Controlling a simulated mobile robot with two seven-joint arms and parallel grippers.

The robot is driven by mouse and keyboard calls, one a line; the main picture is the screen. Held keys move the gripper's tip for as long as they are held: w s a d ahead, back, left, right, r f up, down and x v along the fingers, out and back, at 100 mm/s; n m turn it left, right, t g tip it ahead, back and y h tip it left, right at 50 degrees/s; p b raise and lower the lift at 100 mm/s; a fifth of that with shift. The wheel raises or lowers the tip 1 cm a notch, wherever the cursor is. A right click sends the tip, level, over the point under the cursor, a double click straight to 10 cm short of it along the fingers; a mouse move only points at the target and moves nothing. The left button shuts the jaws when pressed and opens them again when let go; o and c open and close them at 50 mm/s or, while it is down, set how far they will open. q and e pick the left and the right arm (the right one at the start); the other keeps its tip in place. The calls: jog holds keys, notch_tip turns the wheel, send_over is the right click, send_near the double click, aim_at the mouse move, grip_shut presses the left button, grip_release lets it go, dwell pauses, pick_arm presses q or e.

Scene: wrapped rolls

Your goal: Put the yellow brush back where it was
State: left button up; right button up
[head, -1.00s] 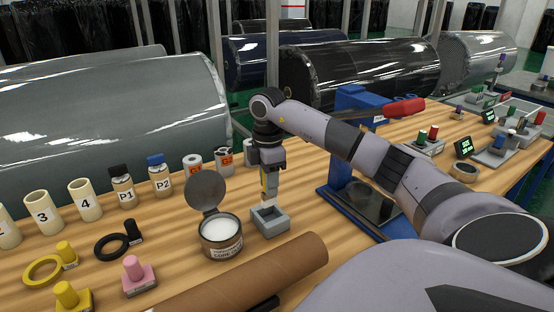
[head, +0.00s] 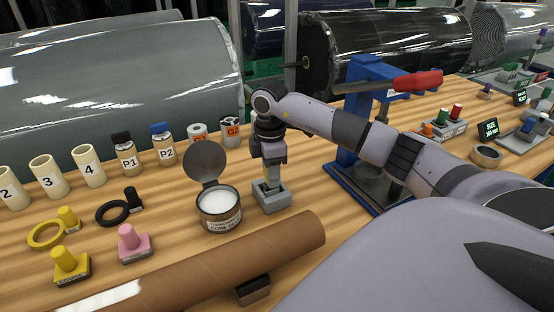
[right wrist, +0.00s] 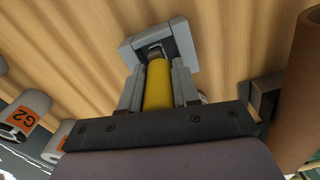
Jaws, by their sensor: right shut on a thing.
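The yellow brush (right wrist: 157,86) is upright between the fingers of my right gripper (head: 271,176), which is shut on its handle. A little yellow of the brush also shows in the head view (head: 272,184). The grey square holder (head: 274,201) stands on the table directly under the gripper. In the right wrist view the brush's lower end reaches into the holder (right wrist: 182,44); its tip is hidden, so I cannot tell whether it touches the bottom. My left gripper is not in view.
An open can of white paste (head: 218,212) stands just left of the holder. A brown cardboard tube (head: 200,270) lies in front. A blue press with a red handle (head: 405,82) stands to the right. Bottles, stamps and numbered cups fill the left side.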

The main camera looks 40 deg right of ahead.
jog(key=shift+f, duration=0.1)
jog(key=shift+a, duration=0.1)
jog(key=shift+f, duration=0.15)
jog(key=o, duration=1)
jog(key=shift+o, duration=0.2)
jog(key=shift+f+b, duration=0.1)
jog(key=shift+b, duration=0.25)
jog(key=shift+r, duration=0.3)
jog(key=r, duration=0.2)
jog(key=r+b, duration=0.1)
jog(key=r, duration=0.3)
jog(key=shift+s+a+r, duration=0.2)
jog(key=shift+a+r, duration=0.1)
jog(key=shift+r, duration=0.05)
